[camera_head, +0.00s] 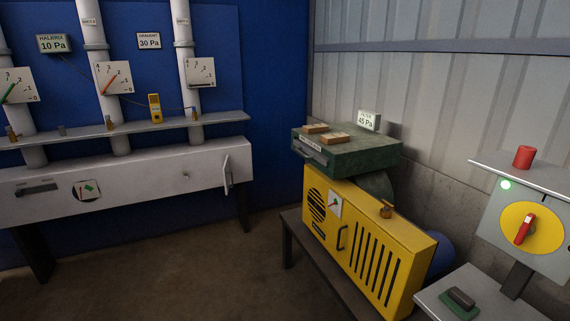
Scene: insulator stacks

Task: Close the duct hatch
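A long white duct box (130,178) runs along the blue wall at the left. Near its right end a narrow white panel with a handle (227,174) stands out from the front face. It looks like a hatch swung open and seen nearly edge-on, but I cannot be sure. A small round knob or latch (186,175) sits on the face to its left. A dark slot with a lever (36,190) and a small dial (87,190) are further left. Neither of my grippers is in view.
White pipes with gauges (113,77) rise behind a grey shelf (130,129). A yellow machine (370,245) under a green box (350,154) stands on a dark bench at the centre right. A control panel with a red-handled switch (525,229) is at the right. The floor (190,270) before the duct is clear.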

